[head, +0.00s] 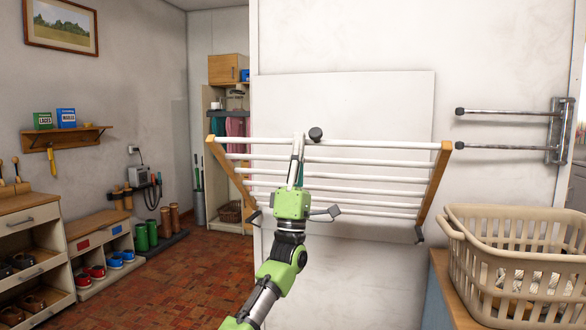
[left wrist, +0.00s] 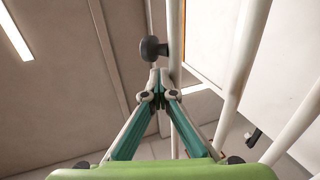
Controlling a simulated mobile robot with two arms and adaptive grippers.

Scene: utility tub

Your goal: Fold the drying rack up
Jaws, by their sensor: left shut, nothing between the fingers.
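The drying rack (head: 437,180) is on the white wall panel, with slanting wooden side arms and several white rods between them. It stands out from the panel, its topmost rod level in the head view. A dark round knob (head: 315,134) sits at the middle of that rod; it also shows in the left wrist view (left wrist: 153,48). My green left gripper (head: 298,142) is in front of the rack, fingers pointing up and tips beside the knob. In the left wrist view the fingertips (left wrist: 155,78) are together next to a white rod (left wrist: 175,45); contact is unclear. My right gripper is out of view.
A beige laundry basket (head: 515,250) stands on a wooden-edged surface at the right. A metal wall bracket with two rods (head: 557,130) juts out above it. Shoe shelves (head: 95,245) and boots line the left wall. The tiled floor (head: 165,280) is open at left.

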